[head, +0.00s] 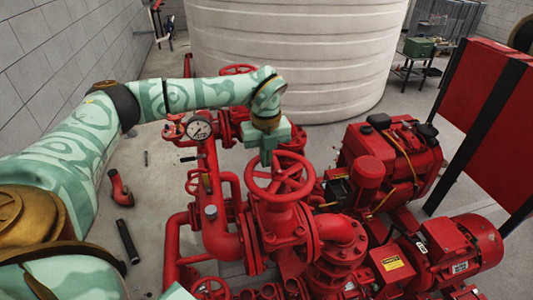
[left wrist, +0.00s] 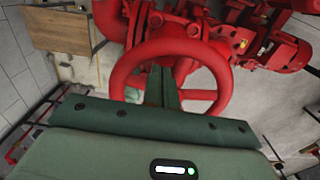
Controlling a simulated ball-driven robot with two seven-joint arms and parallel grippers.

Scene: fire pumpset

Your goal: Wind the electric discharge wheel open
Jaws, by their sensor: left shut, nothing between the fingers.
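A red handwheel (head: 280,178) stands upright-stemmed on a red valve at the middle of the head view. Its ring fills the centre of the left wrist view (left wrist: 122,72), with the near part of the rim hidden behind my gripper. My left gripper (head: 267,158) points down at the wheel's far left side. In the left wrist view its green fingers (left wrist: 162,82) are together and appear within the outline of the ring, with nothing between them. I cannot tell whether they touch the wheel or reach through it. My right gripper is not in view.
A pressure gauge (head: 199,128) and red pipes stand left of the wheel. A red engine (head: 390,155) and a red motor (head: 465,243) are on the right. A large pale tank (head: 290,55) stands behind. A loose pipe elbow (head: 121,188) and a black tube (head: 127,241) lie on the floor.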

